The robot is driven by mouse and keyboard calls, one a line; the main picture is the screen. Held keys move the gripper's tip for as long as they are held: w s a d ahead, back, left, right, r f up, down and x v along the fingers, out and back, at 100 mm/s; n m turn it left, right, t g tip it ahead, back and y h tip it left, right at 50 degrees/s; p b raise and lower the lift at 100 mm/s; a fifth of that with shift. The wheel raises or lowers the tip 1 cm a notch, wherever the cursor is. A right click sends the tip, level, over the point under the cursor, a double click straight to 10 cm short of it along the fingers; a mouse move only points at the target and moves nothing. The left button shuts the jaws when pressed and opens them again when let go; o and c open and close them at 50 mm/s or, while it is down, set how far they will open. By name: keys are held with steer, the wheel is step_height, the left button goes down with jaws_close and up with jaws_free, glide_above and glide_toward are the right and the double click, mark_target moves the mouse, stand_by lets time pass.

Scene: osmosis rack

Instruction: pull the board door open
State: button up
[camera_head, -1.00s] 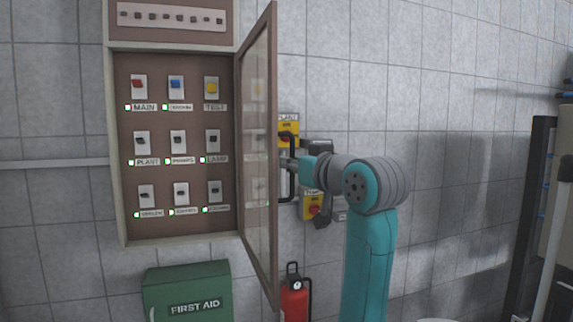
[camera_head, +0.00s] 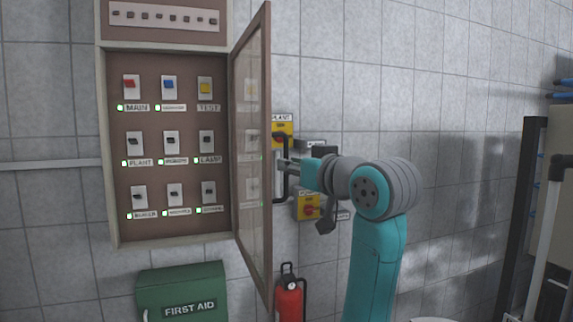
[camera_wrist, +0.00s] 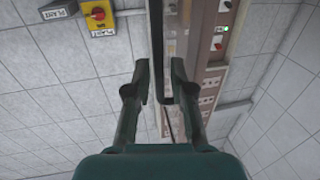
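The board door (camera_head: 252,150), a brown frame with a glazed panel, stands swung well out from the board (camera_head: 112,180), hinged on its right side. A black bar handle (camera_head: 280,188) is on the door's outer face. My gripper (camera_head: 284,165) is at the handle's mid-height, on its right side. In the wrist view, the fingers of my gripper (camera_wrist: 161,68) are apart, with the door edge and dark handle (camera_wrist: 157,45) seen between and beyond them. I cannot tell whether a finger touches the handle.
Yellow switch boxes with red knobs (camera_head: 308,207) are on the wall behind my gripper; one also shows in the wrist view (camera_wrist: 98,17). A green first aid box (camera_head: 183,288) and a red extinguisher (camera_head: 289,299) are below. A dark rack (camera_head: 528,200) stands at right.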

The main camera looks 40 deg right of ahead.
steer(key=s+a, duration=0.1)
steer(key=s, duration=0.8)
steer(key=shift+f, duration=0.15)
steer(key=w+a+f+m, duration=0.1)
steer(key=w+f, duration=0.2)
steer(key=f, duration=0.7)
steer(key=w+a+f+m, duration=0.1)
steer(key=w+a+f, duration=0.15)
steer(key=f, duration=0.75)
steer(key=s+a+f+g, duration=0.1)
steer(key=s+a+f, duration=0.2)
steer(key=f, duration=0.7)
steer(key=s+a+f, duration=0.2)
steer(key=f, duration=0.8)
steer(key=s+a+f+g, duration=0.1)
steer(key=s+a+f, duration=0.2)
steer(key=s+f, duration=0.35)
steer(key=s+a+f+n, duration=0.1)
steer(key=s+a+f, duration=0.25)
steer(key=s, duration=0.65)
steer(key=s+a+f+g, duration=0.1)
steer(key=s+a+f, duration=0.1)
steer(key=s+f, duration=0.5)
steer(key=s+a+r+n+y, duration=0.1)
steer(key=s+r+n, duration=0.1)
steer(key=s, duration=1)
steer(key=shift+s+a+y, duration=0.25)
steer(key=shift+a+y, duration=0.05)
steer(key=shift+y, duration=0.1)
